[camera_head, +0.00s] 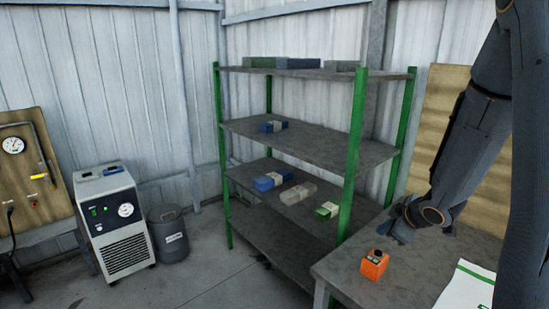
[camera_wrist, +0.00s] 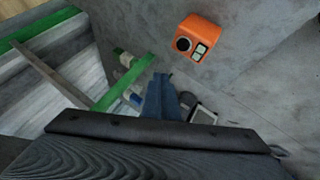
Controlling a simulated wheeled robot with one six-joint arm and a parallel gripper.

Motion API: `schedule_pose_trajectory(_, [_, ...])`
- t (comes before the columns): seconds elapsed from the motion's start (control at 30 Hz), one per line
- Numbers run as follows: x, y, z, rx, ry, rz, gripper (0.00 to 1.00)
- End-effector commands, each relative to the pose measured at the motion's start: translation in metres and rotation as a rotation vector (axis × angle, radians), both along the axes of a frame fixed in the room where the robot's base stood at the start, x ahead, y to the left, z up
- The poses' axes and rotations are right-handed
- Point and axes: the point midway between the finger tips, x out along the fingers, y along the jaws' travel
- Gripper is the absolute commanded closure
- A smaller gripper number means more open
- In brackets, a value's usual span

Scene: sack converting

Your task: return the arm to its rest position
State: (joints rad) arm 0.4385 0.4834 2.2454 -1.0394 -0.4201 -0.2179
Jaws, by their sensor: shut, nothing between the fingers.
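My dark arm comes down from the upper right in the head view. It ends in my gripper (camera_head: 400,233), low over the grey worktable (camera_head: 345,262). In the wrist view the bluish fingers of my gripper (camera_wrist: 162,82) are together, with nothing between them. An orange device (camera_head: 374,265) stands on the worktable, below and slightly left of my gripper in the head view. The orange device also shows near the top of the wrist view (camera_wrist: 197,37), apart from the fingers. I cannot tell whether the fingertips touch the tabletop.
A green-posted shelf rack (camera_head: 345,165) holding several small boxes stands left of the worktable. A white sheet (camera_head: 467,289) with green marks lies at the table's right. A white machine (camera_head: 115,220) and a grey bin (camera_head: 168,235) stand at left. The floor before the rack is clear.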

Motion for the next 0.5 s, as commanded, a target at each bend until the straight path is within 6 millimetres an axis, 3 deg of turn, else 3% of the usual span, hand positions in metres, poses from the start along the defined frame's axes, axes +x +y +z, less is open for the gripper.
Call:
schedule_pose_trajectory(0.17, [-0.041, 0.04, 0.01, 0.045, 0.145, -0.31, 1.0])
schedule_pose_trajectory(0.5, [-0.179, 0.141, 0.007, 0.239, 0.496, -0.759, 1.0])
